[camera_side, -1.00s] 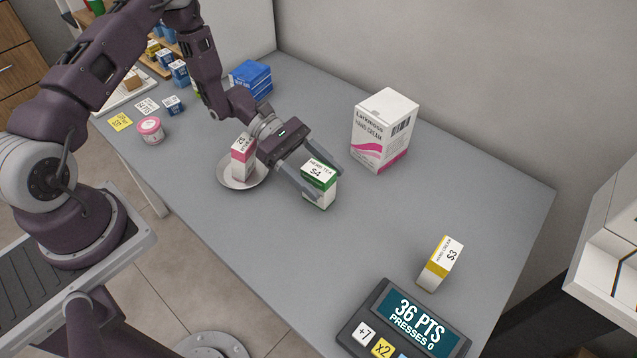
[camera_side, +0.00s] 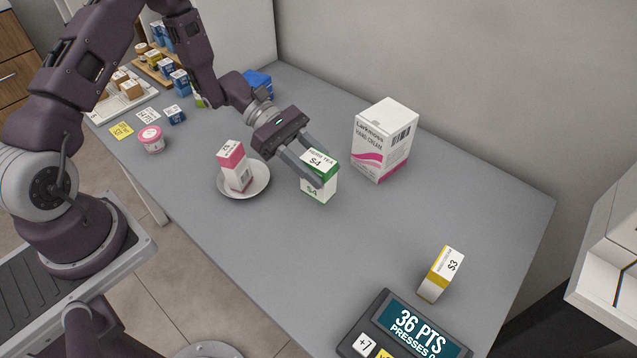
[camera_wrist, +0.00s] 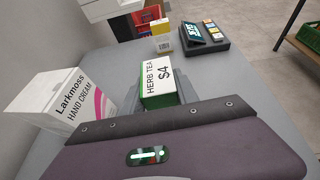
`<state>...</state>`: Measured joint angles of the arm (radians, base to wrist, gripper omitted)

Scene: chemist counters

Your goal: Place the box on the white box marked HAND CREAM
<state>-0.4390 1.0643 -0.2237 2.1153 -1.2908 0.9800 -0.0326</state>
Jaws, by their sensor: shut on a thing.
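The white box marked HAND CREAM (camera_side: 383,140), with a pink stripe, stands upright on the grey counter by the wall. It also shows at the left of the wrist view (camera_wrist: 68,108). My gripper (camera_side: 318,172) is shut on the green and white HERB TEA box (camera_side: 319,187), marked S4, with a finger on either side. The herb tea box is upright, left of the hand cream box and apart from it. It shows ahead of my gripper in the wrist view (camera_wrist: 159,80). Whether its base touches the counter I cannot tell.
A pink and white box (camera_side: 234,167) stands on a white dish (camera_side: 259,186) left of my gripper. A yellow and white box (camera_side: 440,274) and a dark points display (camera_side: 405,330) are at the near right. The counter between them and the tea box is clear.

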